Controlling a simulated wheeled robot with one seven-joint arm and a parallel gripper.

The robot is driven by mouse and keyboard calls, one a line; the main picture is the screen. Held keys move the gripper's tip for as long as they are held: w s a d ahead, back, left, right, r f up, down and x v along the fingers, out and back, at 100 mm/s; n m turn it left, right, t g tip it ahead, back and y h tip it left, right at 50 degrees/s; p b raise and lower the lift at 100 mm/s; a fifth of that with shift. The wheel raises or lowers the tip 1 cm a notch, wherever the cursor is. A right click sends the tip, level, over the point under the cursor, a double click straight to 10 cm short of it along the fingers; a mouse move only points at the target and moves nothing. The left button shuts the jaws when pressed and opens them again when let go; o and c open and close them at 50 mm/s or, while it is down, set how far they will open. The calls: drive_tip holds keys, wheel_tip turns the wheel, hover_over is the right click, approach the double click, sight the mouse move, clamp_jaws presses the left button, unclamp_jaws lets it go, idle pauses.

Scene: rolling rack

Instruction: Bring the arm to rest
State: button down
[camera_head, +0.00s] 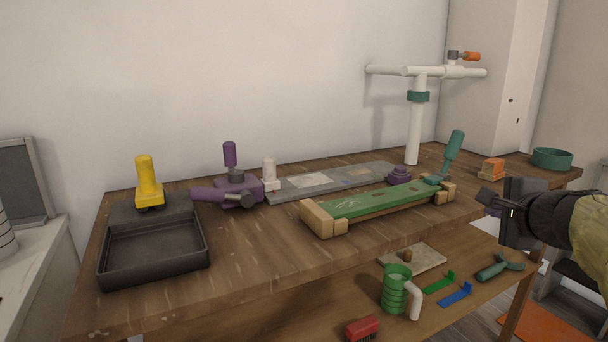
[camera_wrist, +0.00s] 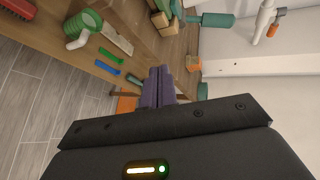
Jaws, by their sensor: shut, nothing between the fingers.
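My gripper (camera_head: 487,201) is at the right of the head view, in front of the right part of the wooden bench (camera_head: 260,252). Its fingers point left, and no object is held. In the wrist view the purple-grey fingers (camera_wrist: 158,88) are together, with nothing between them. My forearm runs off the right edge of the head view. The gripper appears apart from the bench, though the exact gap cannot be told.
A green board with wooden end blocks (camera_head: 380,203), an orange block (camera_head: 492,167) and a teal ring (camera_head: 551,158) sit on the bench nearby. A white pipe stand (camera_head: 415,130) rises behind. The lower shelf holds a green coil mug (camera_head: 396,290) and tools. A black tray (camera_head: 152,250) is far left.

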drive_tip(key=s+a+f+n+g+y, duration=0.15)
drive_tip(key=a+f+n+g, duration=0.3)
drive_tip(key=a+f, duration=0.55)
drive_tip(key=s+a+f+n+g+p, duration=0.1)
drive_tip(key=s+a+f+n+g, duration=0.3)
drive_tip(key=s+f+n, duration=0.5)
drive_tip(key=s+a+f+n+g+p, duration=0.1)
drive_tip(key=s+a+f+n+g, duration=0.2)
drive_tip(key=s+a+f+n, duration=0.55)
drive_tip(key=w+d+r+m+p, duration=0.1)
drive_tip(key=w+r+p, duration=0.1)
drive_tip(key=r+p, duration=1.6)
drive_tip(key=w+d+r+m+p, duration=0.1)
drive_tip(key=w+d+r+p, duration=0.1)
drive_tip(key=r+p, duration=1.5)
drive_tip(key=p, duration=0.3)
drive_tip(key=shift+r, duration=0.4)
drive_tip(key=shift+t, duration=0.25)
